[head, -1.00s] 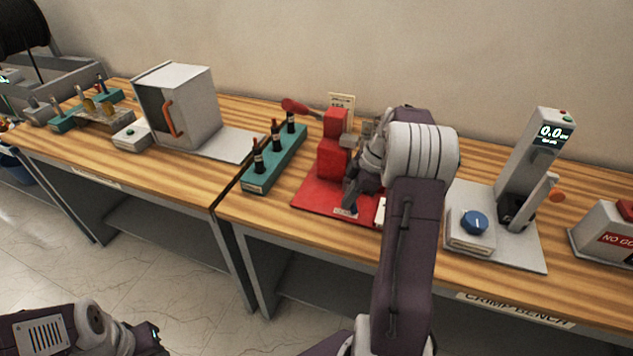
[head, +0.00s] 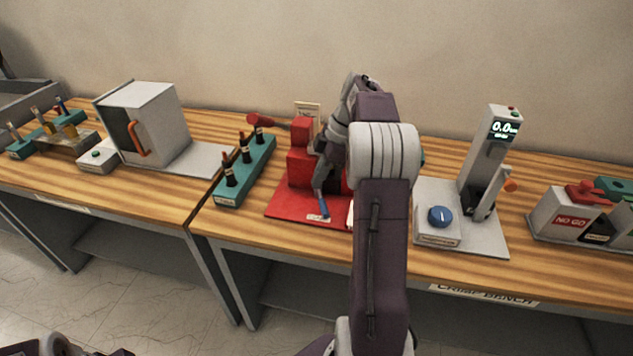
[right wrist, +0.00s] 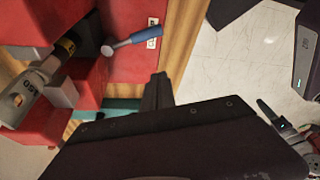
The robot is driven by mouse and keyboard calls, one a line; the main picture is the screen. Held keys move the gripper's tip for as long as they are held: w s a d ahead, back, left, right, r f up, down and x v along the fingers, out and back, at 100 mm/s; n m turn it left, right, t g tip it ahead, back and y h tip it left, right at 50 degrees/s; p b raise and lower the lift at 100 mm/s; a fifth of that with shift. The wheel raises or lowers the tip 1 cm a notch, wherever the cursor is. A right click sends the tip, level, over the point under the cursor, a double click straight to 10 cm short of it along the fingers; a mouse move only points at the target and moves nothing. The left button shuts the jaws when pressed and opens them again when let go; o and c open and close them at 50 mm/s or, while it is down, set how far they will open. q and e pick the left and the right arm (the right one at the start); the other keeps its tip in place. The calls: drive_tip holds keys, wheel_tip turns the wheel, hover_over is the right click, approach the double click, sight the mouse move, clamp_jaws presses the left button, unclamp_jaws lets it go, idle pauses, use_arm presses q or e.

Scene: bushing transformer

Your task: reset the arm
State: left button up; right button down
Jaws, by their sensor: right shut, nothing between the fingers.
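My right arm reaches over the crimp bench, and my right gripper (head: 319,183) hangs over the red press (head: 299,165). In the right wrist view its dark fingers (right wrist: 158,92) are together, with nothing held. A small steel tool or lever with a blue handle (right wrist: 147,35) shows beyond the fingers, by the red base; its blue end also shows in the head view (head: 323,207). I cannot tell if the fingers touch it. Part of my left arm shows at the bottom left edge of the head view; its jaws are not clear.
A gauge stand (head: 487,150) with a blue dial (head: 440,215) and a NO GO box (head: 568,215) stand right. A white oven (head: 160,120) is at left.

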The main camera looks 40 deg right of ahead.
idle(0.3)
drive_tip(key=s+a+f+n+g, duration=0.1)
drive_tip(key=s+a, duration=0.1)
drive_tip(key=a, duration=0.7)
drive_tip(key=s+a+f+n+g, duration=0.1)
drive_tip(key=s+a+n, duration=0.1)
drive_tip(key=a, duration=0.7)
drive_tip(key=s+a+f+m+t+h, duration=0.1)
drive_tip(key=s+f+m+h, duration=0.2)
drive_tip(key=s+f+m, duration=0.8)
drive_tip(key=m, duration=0.4)
drive_tip(key=shift+f+m, duration=0.2)
drive_tip(key=shift+m, duration=0.1)
